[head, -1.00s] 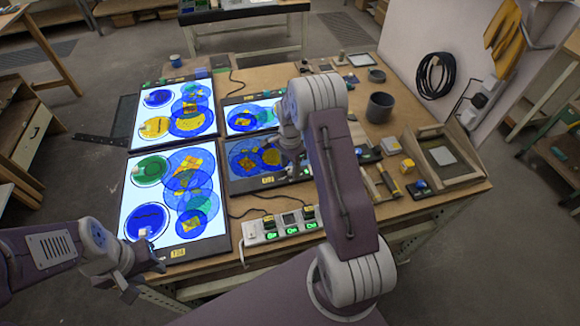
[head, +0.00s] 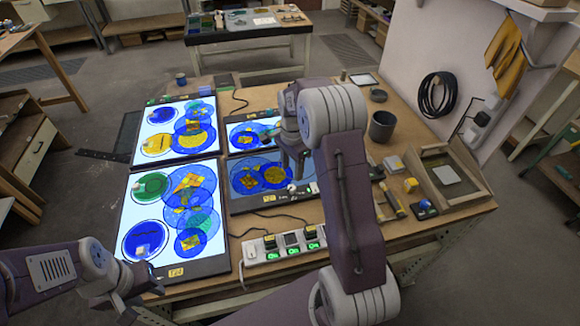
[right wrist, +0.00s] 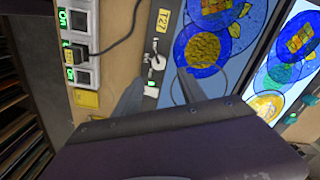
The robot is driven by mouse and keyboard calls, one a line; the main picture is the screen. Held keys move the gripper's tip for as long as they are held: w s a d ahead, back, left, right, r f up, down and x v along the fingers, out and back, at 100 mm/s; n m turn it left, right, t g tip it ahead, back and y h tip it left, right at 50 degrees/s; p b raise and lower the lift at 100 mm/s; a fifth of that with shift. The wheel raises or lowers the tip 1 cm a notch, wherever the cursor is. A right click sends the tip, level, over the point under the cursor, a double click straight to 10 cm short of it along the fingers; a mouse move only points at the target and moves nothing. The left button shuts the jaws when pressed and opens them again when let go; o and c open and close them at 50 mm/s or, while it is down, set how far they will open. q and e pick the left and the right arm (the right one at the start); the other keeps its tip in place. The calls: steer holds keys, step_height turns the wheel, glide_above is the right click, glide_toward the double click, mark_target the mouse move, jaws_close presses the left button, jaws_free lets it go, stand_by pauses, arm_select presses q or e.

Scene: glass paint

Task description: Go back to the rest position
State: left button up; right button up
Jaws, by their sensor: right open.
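My right gripper (head: 292,172) is open and empty above the lower right light panel (head: 240,205). Its spread fingers also show in the right wrist view (right wrist: 160,82), either side of a small white and metal piece at the panel's edge. My left gripper (head: 143,280) is low at the left, by the near left corner of the large lower left light panel (head: 208,262). Its jaws are too small and partly hidden to read. Blue, green and yellow painted glass discs lie on the panels. The lower right panel glows dimmer than the left ones.
A power strip (head: 284,248) with green lights lies at the table's front. A black cable coil (head: 438,94) hangs on the wall.

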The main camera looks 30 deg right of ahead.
steer(key=s+a+r+n+t, duration=0.1)
steer(key=s+a+r+n, duration=0.3)
steer(key=s+a+r, duration=0.4)
steer(key=s+a+f+n, duration=0.3)
steer(key=s+f+n, duration=0.4)
steer(key=s+n, duration=0.3)
steer(key=shift+s+a+n, duration=0.15)
steer(key=shift+s+n, duration=0.1)
steer(key=shift+n, duration=0.55)
steer(key=shift+s, duration=0.1)
